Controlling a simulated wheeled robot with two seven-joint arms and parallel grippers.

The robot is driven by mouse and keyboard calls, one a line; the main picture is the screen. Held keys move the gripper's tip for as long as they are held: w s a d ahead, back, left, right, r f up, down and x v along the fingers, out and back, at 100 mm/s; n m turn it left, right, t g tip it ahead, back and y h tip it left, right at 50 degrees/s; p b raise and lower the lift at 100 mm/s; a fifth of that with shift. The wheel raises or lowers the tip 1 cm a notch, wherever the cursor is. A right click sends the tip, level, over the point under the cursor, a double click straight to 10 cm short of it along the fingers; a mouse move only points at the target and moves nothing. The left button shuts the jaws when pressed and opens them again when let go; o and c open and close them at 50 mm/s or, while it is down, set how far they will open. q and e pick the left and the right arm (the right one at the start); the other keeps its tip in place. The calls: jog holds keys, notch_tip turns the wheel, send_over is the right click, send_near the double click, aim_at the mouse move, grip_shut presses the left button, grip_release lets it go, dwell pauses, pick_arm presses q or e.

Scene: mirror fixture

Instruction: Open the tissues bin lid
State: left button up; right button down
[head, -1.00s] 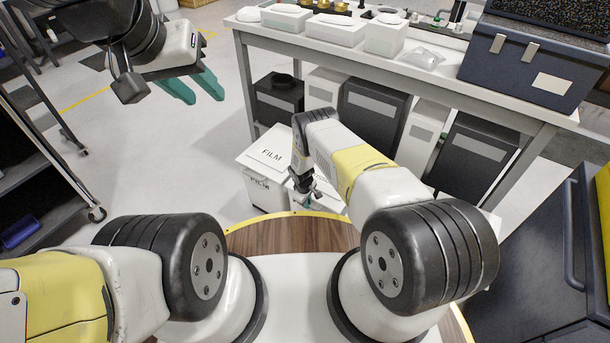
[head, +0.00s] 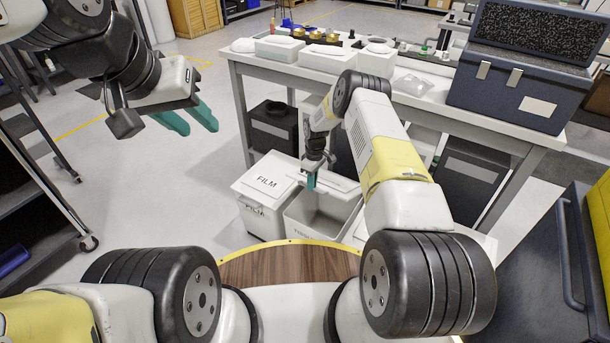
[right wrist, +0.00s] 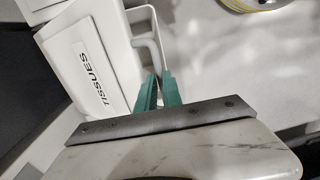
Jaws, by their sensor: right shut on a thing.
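The white tissues bin (head: 322,222) stands on the floor beside the film bin, and its dark inside shows from above. Its lid (head: 338,177) is raised at the back, tilted up from the rim. My right gripper (head: 311,182) is at the lid's near edge. In the right wrist view, the lid with its TISSUES label (right wrist: 92,75) fills the left, and the green fingers (right wrist: 158,92) are shut on its white handle (right wrist: 150,42). My left gripper (head: 196,122) hangs at the upper left, empty, with its green fingers apart.
The closed film bin (head: 264,190) stands directly left of the tissues bin. A white workbench (head: 440,107) with boxes on top stands behind, with dark bins under it. A dark cabinet (head: 545,260) is at the right, a shelf rack (head: 40,195) at the left. Floor at left is clear.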

jog(key=shift+w+d+r, duration=0.75)
jog(key=shift+w+d, duration=0.25)
jog(key=c, duration=1.5)
grip_release()
jog(key=shift+f, duration=0.15)
jog(key=shift+s+a, duration=0.1)
jog(key=shift+a, duration=0.1)
jog(key=r, duration=0.7)
jog(key=shift+d+r, duration=0.2)
jog(key=shift+r, duration=0.2)
jog(key=shift+w, duration=0.2)
